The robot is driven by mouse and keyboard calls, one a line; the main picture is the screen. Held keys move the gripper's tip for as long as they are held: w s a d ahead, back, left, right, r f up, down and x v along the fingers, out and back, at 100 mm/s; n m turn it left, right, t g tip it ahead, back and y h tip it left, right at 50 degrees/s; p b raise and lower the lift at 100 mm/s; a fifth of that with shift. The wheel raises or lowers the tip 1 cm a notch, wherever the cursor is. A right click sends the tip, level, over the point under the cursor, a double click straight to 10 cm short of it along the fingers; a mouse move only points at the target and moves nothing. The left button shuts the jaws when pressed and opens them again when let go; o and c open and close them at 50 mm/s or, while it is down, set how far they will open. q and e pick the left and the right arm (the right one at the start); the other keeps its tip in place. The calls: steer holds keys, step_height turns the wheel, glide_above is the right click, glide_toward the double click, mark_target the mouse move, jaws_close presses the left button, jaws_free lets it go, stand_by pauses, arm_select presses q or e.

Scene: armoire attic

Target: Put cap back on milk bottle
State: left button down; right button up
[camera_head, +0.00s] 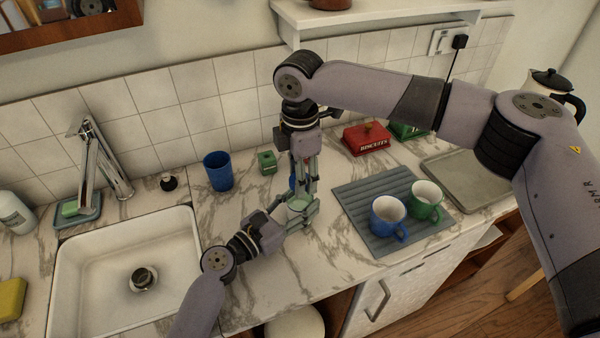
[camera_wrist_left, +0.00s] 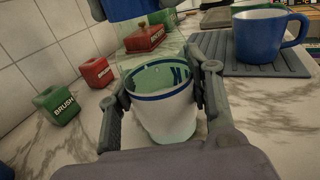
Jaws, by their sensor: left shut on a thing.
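The milk bottle (camera_wrist_left: 165,115) is a clear greenish glass with white milk and blue lettering. It stands between the fingers of my left gripper (camera_wrist_left: 160,100), which is shut on it. The bottle also shows in the head view as a pale green patch (camera_head: 298,204). A blue cap (camera_wrist_left: 135,8) is above the bottle at the top of the left wrist view, with grey fingers at its sides. In the head view my right gripper (camera_head: 303,180) points down over the bottle, with blue (camera_head: 292,184) beside its fingers. Its grip is partly hidden.
A blue cup (camera_head: 218,171) and a green box (camera_head: 267,162) stand to the left. A blue mug (camera_head: 387,216) and a green mug (camera_head: 425,200) stand on a grey mat (camera_head: 360,195) at right. The sink (camera_head: 75,240) is at left; a red biscuit box (camera_head: 366,139) is behind.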

steer(key=c, duration=0.9)
steer(key=shift+o, duration=0.2)
steer(key=m, duration=0.4)
steer(key=shift+m, duration=0.4)
steer(key=m, duration=0.4)
steer(key=o, duration=1.3)
steer(key=shift+r, duration=0.1)
steer(key=shift+r, duration=2.15)
steer(key=shift+c, duration=0.4)
